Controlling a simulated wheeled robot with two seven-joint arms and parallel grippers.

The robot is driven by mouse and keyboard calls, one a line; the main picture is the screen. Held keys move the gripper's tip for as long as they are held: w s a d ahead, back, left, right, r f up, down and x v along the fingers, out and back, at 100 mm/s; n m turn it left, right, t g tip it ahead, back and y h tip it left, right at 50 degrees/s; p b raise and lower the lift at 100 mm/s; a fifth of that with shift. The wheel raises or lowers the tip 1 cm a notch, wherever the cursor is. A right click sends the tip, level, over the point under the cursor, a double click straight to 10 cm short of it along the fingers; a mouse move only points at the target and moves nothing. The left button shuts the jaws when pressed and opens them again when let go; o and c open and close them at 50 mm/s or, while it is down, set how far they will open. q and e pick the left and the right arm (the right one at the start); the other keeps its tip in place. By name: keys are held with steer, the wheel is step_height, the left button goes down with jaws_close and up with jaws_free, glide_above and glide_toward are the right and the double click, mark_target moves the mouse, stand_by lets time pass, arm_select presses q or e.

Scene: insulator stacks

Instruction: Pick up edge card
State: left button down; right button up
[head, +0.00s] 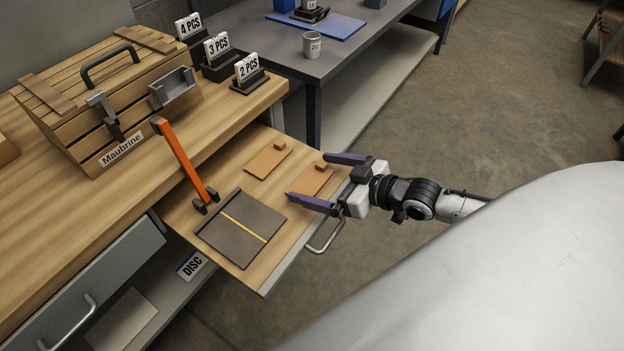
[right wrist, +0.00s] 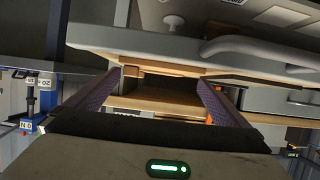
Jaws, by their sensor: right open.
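Two thin tan cards lie flat on the pulled-out wooden board, each with a small brown block at one edge. One card (head: 266,163) lies farther left and the other card (head: 307,181) lies close to my right gripper. I cannot tell which one is the edge card. My right gripper (head: 328,181) is open and empty, its purple fingers reaching over the board's right side, around the near card's right end. In the right wrist view the open fingers (right wrist: 155,90) frame the wooden board edge. My left gripper is not in view.
A dark mat (head: 240,235) with a yellow stripe and an orange bar (head: 185,160) with dark ends are on the board (head: 262,276). A metal handle (head: 325,238) sticks out in front. A slatted wooden box (head: 75,120) and number signs (head: 217,52) stand behind.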

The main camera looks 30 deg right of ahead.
steer(key=shift+x, duration=1.25)
steer(key=shift+s, duration=0.1)
steer(key=c, duration=0.7)
